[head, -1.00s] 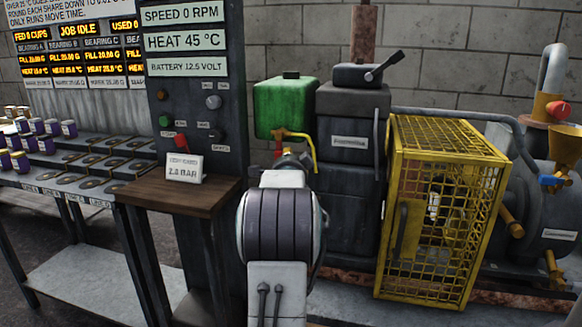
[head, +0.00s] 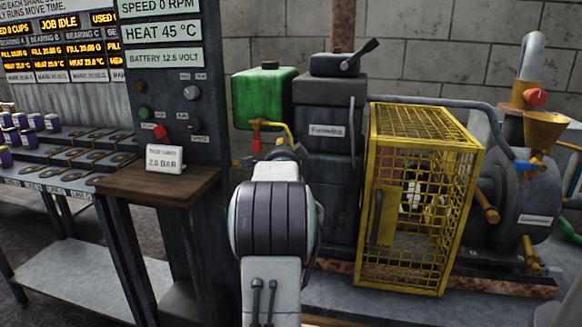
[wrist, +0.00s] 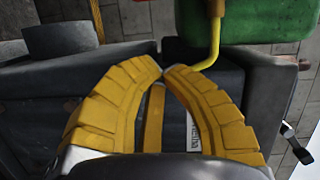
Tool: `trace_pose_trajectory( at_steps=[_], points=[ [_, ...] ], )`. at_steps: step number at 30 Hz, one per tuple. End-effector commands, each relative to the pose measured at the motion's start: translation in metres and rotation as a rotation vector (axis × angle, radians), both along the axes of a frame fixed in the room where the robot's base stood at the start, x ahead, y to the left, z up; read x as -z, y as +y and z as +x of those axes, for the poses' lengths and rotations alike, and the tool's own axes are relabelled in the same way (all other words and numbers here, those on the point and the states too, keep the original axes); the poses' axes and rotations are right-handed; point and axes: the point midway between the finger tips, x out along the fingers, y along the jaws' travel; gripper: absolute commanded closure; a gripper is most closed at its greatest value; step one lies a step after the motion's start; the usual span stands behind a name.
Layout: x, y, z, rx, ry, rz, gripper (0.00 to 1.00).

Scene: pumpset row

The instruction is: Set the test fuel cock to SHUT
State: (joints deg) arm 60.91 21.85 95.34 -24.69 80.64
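The green fuel tank (head: 265,97) stands left of the dark engine block in the head view. Under it is a small red fuel cock (head: 256,138) beside a bent yellow pipe (head: 284,133); its setting is too small to read. My gripper (head: 284,148) is just in front of and below the pipe, mostly hidden by my own arm. In the wrist view my gripper (wrist: 162,70) has its yellow fingertips together, with nothing seen between the tips.
A yellow mesh cage (head: 418,200) stands right of the engine (head: 328,150). A wooden shelf (head: 160,185) with a pressure card (head: 165,160) and a panel with knobs (head: 170,100) are at left. A tank with a red knob (head: 537,97) and brass funnel is at right.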

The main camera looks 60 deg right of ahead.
Motion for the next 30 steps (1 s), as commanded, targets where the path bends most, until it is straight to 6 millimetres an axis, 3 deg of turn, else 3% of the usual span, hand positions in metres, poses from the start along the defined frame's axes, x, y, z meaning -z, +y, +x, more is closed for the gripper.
trace_pose_trajectory(
  at_steps=[21, 30],
  points=[
    [-0.002, 0.069, -0.039, 0.001, -0.001, -0.002, 1.00],
    [-0.001, 0.083, -0.046, 0.001, -0.001, -0.002, 1.00]
  ],
)
